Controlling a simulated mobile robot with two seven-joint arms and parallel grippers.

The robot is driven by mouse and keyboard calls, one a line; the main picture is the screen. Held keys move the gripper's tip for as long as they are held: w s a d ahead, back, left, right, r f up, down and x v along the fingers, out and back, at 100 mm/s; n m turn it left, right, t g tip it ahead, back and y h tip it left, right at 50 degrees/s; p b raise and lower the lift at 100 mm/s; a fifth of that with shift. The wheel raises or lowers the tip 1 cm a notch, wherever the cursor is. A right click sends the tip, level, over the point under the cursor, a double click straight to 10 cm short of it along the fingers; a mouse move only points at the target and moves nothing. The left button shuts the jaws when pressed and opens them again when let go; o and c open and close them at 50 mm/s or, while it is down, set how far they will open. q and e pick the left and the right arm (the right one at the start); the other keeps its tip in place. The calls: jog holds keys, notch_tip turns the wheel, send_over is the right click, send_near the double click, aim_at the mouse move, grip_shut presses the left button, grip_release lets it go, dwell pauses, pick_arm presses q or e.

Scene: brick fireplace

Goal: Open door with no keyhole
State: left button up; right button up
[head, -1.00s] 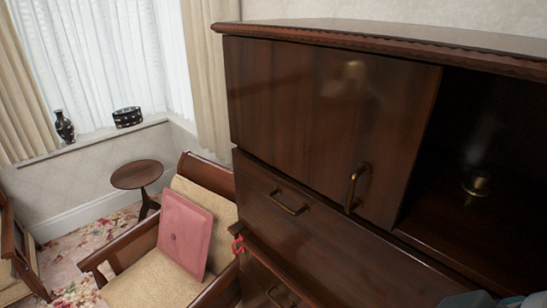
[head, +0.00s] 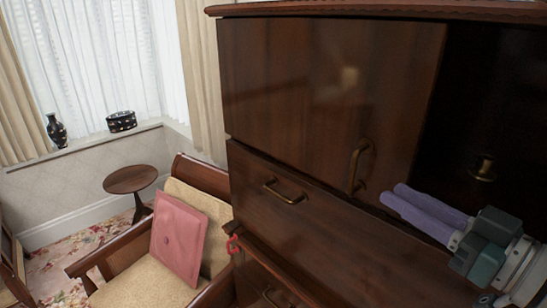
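The dark wooden cabinet has an upper door (head: 310,95) that is closed, with a curved brass handle (head: 359,166) near its lower right edge. I see no keyhole on this door. My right gripper (head: 390,193) has two purple fingers pointing left, just right of and slightly below the handle, apart from it in the picture. The fingers lie side by side; the gap between them is hard to judge. My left gripper is out of view.
Below the door is a drawer front with a brass handle (head: 285,194). An armchair with a pink cushion (head: 180,238) stands close left.

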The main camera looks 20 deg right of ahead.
aim_at(355, 172)
jog(key=w+b, duration=0.1)
jog(key=w, duration=0.1)
jog(key=w+a+b, duration=0.1)
jog(key=w, duration=0.2)
jog(key=w+b, duration=0.2)
jog(key=w, duration=0.1)
jog(key=shift+a, duration=0.3)
jog(key=shift+w+a+b, duration=0.15)
jog(key=shift+w+b, duration=0.15)
jog(key=shift+w, duration=0.5)
jog(key=shift+r, duration=0.1)
jog(key=shift+c, duration=0.3)
grip_shut()
